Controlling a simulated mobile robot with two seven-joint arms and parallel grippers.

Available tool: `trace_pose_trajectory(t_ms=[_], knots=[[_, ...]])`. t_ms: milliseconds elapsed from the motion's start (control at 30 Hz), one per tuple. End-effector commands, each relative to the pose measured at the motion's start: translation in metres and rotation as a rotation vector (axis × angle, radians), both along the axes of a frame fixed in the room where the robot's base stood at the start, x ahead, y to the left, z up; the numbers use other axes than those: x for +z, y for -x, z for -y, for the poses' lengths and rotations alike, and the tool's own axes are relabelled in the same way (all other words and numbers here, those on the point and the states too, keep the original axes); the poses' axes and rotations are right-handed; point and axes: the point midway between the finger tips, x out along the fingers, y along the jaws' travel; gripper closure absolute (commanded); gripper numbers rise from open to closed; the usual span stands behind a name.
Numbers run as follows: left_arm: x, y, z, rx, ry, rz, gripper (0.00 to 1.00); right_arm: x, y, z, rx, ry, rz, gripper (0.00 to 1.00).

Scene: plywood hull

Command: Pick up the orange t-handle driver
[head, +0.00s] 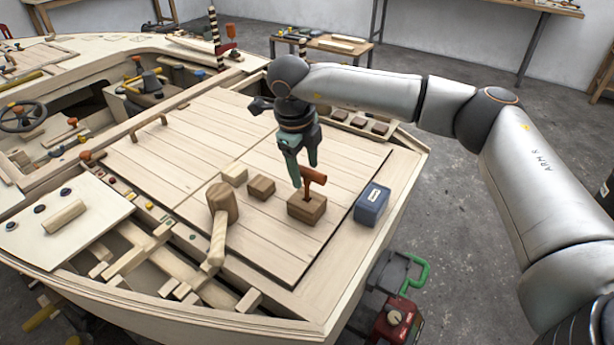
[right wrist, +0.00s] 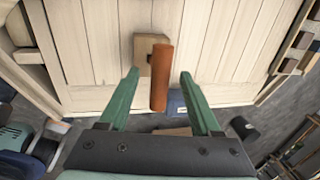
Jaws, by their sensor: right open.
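The orange t-handle driver (head: 313,176) stands upright in a wooden block (head: 306,209) on the plank deck. Its crossbar handle is on top and its shaft goes down into the block. In the right wrist view the orange handle (right wrist: 161,78) lies between the two green fingers, with the block (right wrist: 146,46) behind it. My right gripper (head: 302,176) is open and points down at the driver's handle, with its fingertips close to it. I cannot tell whether the fingers touch the handle. My left gripper is not in view.
A wooden mallet (head: 222,205) and small wooden blocks (head: 261,188) lie left of the driver. A blue box (head: 371,204) stands to its right, near the deck's edge. The planks behind the driver are mostly clear.

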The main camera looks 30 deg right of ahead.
Motion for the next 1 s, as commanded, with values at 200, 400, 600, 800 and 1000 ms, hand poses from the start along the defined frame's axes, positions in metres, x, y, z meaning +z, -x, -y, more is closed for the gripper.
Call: trace_pose_trajectory(t_ms=[200,400,600,800,1000], knots=[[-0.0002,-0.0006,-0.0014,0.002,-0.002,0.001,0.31,-0.0008,-0.0004,0.0004,-0.001,-0.001,0.001,0.35],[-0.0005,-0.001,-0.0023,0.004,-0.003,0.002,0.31,-0.0005,-0.0003,0.0004,-0.001,-0.001,0.001,0.58],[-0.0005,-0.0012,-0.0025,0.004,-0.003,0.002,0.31,-0.0003,-0.0003,0.0004,-0.001,-0.001,0.001,0.8],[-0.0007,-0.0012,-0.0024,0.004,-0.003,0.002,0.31,-0.0002,-0.0004,0.0003,-0.001,0.0,0.002,1.0],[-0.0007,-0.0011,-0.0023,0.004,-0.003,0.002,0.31,-0.0001,-0.0003,0.0002,-0.001,0.0,0.002,1.0]])
